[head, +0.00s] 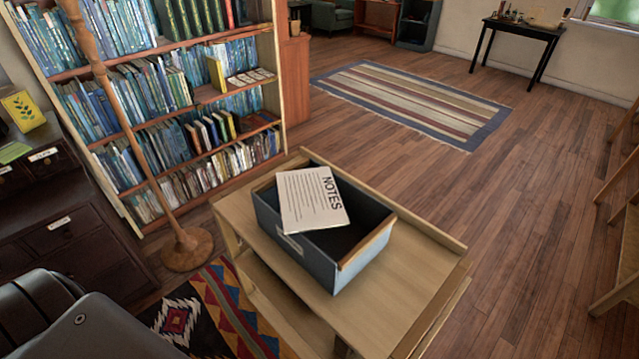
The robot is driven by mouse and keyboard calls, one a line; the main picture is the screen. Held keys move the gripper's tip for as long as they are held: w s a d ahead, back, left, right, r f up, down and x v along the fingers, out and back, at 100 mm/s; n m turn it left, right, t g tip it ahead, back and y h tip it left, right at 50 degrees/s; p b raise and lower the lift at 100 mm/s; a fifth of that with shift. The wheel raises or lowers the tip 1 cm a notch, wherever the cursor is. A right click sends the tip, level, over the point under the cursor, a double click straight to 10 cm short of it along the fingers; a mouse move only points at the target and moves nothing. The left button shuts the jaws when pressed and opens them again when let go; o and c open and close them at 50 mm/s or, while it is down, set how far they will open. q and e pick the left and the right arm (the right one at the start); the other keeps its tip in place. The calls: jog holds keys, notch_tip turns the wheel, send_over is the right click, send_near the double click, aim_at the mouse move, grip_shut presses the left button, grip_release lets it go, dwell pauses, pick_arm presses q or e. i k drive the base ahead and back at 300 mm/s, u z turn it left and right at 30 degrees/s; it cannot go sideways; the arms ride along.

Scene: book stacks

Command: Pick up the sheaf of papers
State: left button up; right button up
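The sheaf of papers (312,199) is white with a printed heading "NOTES". It lies across the top of a blue-grey open box (366,259), over the box's far left part, and covers some of the opening. The box stands on a light wooden trolley or small table (310,283). No gripper shows in the head view. A dark grey part at the lower left corner looks like part of my own body.
A bookshelf (187,114) full of books stands at the left behind the trolley. A wooden pole with a round base (187,247) stands left of the trolley. A dark drawer cabinet (62,229) is at far left. Open wooden floor (520,200) lies to the right.

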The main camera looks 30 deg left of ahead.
aim_at(310, 200)
jog(key=u, duration=1)
